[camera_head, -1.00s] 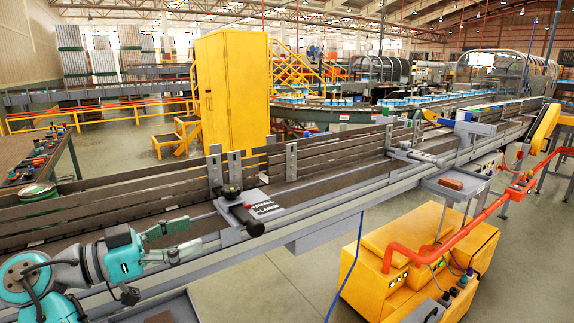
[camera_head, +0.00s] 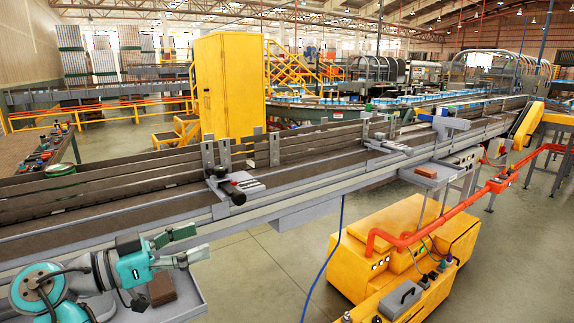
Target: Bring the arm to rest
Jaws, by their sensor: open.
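My gripper (camera_head: 191,245) is at the lower left of the head view, on the end of my teal and grey arm. Its two fingers are apart, pointing right, with nothing between them. It is in front of the conveyor's near rail, above a grey tray (camera_head: 190,305). A brown block (camera_head: 161,288) lies in that tray, below and to the left of the fingers. My wrist and arm hide part of the tray.
The long conveyor (camera_head: 110,216) runs from lower left to upper right. A clamp with a black knob (camera_head: 237,197) sits on its near edge. Another brown block (camera_head: 425,172) lies on a small tray (camera_head: 445,179). A yellow machine (camera_head: 410,228) with red pipe stands at right. Floor between is clear.

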